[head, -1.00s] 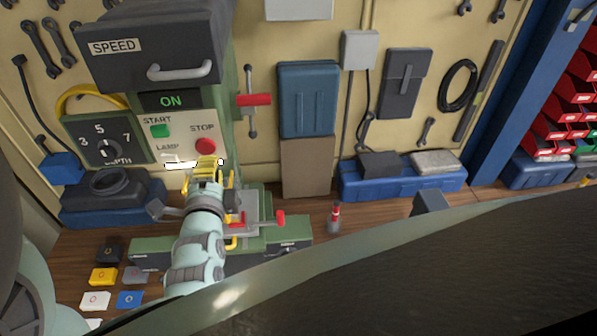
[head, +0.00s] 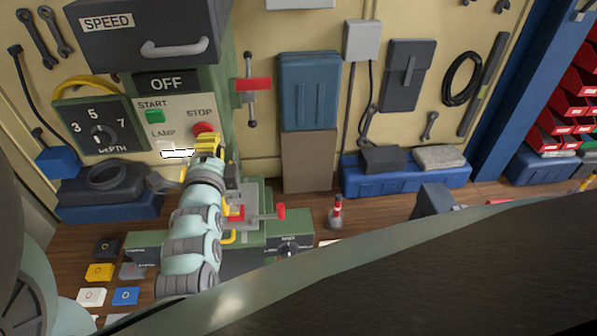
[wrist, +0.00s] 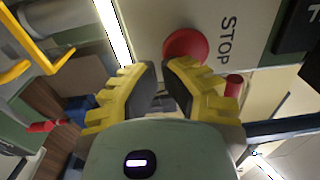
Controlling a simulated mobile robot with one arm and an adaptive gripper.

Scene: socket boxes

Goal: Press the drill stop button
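The red STOP button (head: 203,130) is on the drill's pale panel, below the black display (head: 167,83), which reads OFF. My gripper (head: 210,145) has yellow fingers and reaches up to the panel at the button's lower edge. In the wrist view the button (wrist: 186,46) lies just beyond the fingertips (wrist: 162,64). The fingers are drawn together with only a narrow gap and nothing held between them. Whether the tips touch the button is hard to tell. The green START button (head: 155,116) is to the left.
A grey speed cover (head: 107,45) with a handle overhangs the panel. The depth dial (head: 97,132) is to the left. The vise (head: 245,207) is below my arm. Coloured blocks (head: 125,296) lie at lower left.

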